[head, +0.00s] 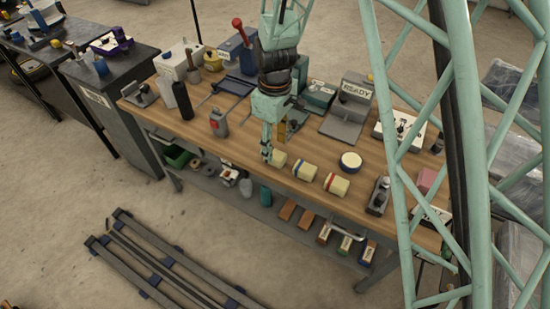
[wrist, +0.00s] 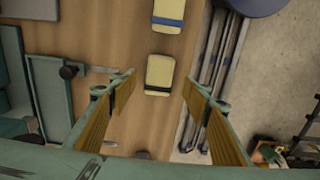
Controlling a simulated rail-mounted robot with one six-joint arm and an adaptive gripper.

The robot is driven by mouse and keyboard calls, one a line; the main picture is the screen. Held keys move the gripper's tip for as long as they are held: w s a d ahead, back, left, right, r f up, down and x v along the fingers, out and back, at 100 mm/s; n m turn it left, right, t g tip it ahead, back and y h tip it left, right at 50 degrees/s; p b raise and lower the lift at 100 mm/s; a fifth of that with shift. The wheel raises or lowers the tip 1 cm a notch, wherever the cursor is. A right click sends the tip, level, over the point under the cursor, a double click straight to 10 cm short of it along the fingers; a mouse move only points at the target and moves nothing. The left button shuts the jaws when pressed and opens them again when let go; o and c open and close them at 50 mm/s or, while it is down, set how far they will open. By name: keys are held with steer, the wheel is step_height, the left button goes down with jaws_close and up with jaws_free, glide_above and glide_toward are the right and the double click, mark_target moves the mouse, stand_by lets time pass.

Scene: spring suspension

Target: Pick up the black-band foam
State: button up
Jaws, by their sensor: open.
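The black-band foam (wrist: 159,72) is a cream block with a dark band near one end. In the wrist view it lies on the wooden bench top, in line with the gap between my fingertips. It also shows in the head view (head: 279,160), partly hidden by my gripper (head: 268,152). My gripper points down, open and empty, with its yellow-lined fingers spread wider than the block in the wrist view (wrist: 160,84). I cannot tell how far above the foam the fingertips are.
A blue-band foam (head: 304,172) and a red-band foam (head: 336,184) lie to the right in a row. A round tin (head: 350,162) stands behind them. A READY stand (head: 348,110) is farther back. The bench's front edge (head: 230,165) is close by.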

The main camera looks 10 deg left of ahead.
mark_target(275, 154)
steer(key=shift+f, duration=0.1)
steer(key=shift+w+f+b, duration=0.1)
steer(key=shift+f+b, duration=0.4)
steer(key=shift+f, duration=2)
steer(key=c, duration=0.8)
